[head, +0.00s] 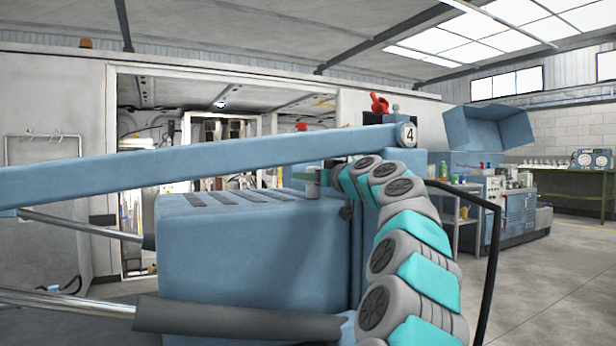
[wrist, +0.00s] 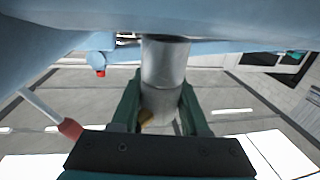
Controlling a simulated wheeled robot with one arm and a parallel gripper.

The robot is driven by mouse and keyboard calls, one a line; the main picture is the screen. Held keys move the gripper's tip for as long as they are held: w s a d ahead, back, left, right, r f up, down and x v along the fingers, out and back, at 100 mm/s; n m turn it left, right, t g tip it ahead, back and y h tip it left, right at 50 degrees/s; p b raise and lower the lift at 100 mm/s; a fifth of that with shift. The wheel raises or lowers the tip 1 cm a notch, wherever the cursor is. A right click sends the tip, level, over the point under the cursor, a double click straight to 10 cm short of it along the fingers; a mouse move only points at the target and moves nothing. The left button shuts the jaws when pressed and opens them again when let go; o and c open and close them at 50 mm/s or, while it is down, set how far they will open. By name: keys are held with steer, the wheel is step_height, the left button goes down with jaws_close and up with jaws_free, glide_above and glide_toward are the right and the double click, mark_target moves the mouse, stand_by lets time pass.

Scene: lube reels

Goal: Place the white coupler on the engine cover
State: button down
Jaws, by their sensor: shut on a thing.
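A pale grey-white cylinder, which I take to be the white coupler (wrist: 164,65), is between the green fingers of my gripper (wrist: 160,98) in the wrist view. The fingers are shut on its sides, and its dark end points to the top of that picture. In the head view my gripper (head: 314,182) is small, at the end of my grey and teal arm. It is close to the slotted top of the blue engine cover (head: 255,255).
A long blue beam (head: 200,165) with a round "4" plate (head: 407,134) crosses just above the cover. A black bent rail (head: 488,250) stands right of my arm. A blue body fills the top of the wrist view. Open floor (head: 550,285) lies at the right.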

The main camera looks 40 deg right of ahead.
steer(key=shift+f, duration=0.1)
steer(key=shift+f+b, duration=0.2)
steer(key=shift+b, duration=0.15)
steer(key=shift+c, duration=2.1)
jaws_free()
steer(key=shift+r, duration=0.15)
steer(key=shift+r+p, duration=0.3)
steer(key=shift+p, duration=0.2)
steer(key=s+a+b, duration=0.1)
steer(key=s, duration=1.1)
steer(key=shift+a+f, duration=0.2)
steer(key=shift+a, duration=0.2)
